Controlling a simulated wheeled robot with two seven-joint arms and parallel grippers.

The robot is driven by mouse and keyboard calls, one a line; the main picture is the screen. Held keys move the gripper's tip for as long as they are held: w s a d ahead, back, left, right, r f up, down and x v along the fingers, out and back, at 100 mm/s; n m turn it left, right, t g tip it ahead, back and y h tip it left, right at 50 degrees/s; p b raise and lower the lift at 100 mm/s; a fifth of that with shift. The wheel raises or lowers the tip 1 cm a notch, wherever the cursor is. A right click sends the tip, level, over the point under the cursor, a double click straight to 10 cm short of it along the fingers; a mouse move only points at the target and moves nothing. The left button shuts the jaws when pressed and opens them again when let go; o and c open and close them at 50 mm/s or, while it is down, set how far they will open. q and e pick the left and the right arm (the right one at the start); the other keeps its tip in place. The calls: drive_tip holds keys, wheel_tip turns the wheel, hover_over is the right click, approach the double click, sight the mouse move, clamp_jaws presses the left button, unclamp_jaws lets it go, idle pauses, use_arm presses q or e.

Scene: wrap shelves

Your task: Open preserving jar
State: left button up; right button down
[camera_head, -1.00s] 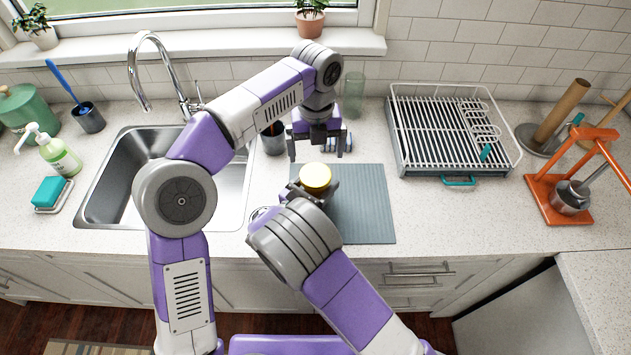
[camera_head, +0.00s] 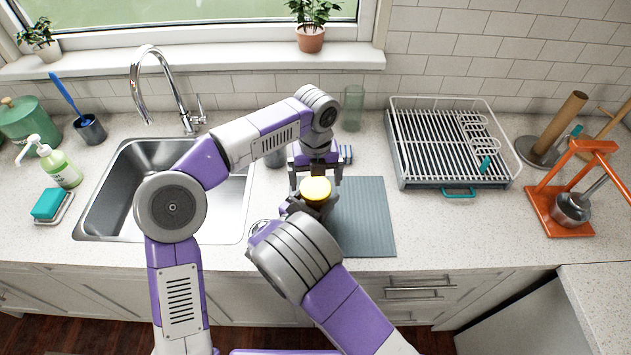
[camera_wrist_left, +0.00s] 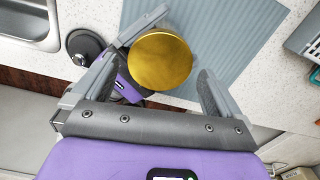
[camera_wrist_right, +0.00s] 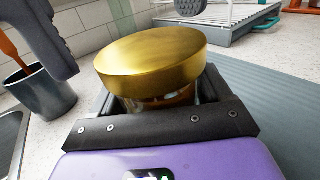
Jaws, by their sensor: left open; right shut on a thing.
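The preserving jar (camera_head: 316,188) has a round gold lid and stands at the left part of the grey mat. Its body is mostly hidden under the lid and behind my right gripper. My right gripper (camera_head: 312,203) is shut on the jar below the lid; the right wrist view shows the lid (camera_wrist_right: 152,58) just above its fingers. My left gripper (camera_head: 316,183) is open and points down over the jar. In the left wrist view the lid (camera_wrist_left: 160,58) lies between and beyond its open fingers (camera_wrist_left: 165,85), and I see no clear contact.
The grey mat (camera_head: 368,220) is free to the right of the jar. The sink (camera_head: 120,220) is at left, the dish rack (camera_head: 450,145) at right. A dark cup (camera_wrist_right: 40,95) and a glass (camera_head: 353,108) stand behind.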

use_arm(q)
drive_tip(key=shift+f, duration=0.9)
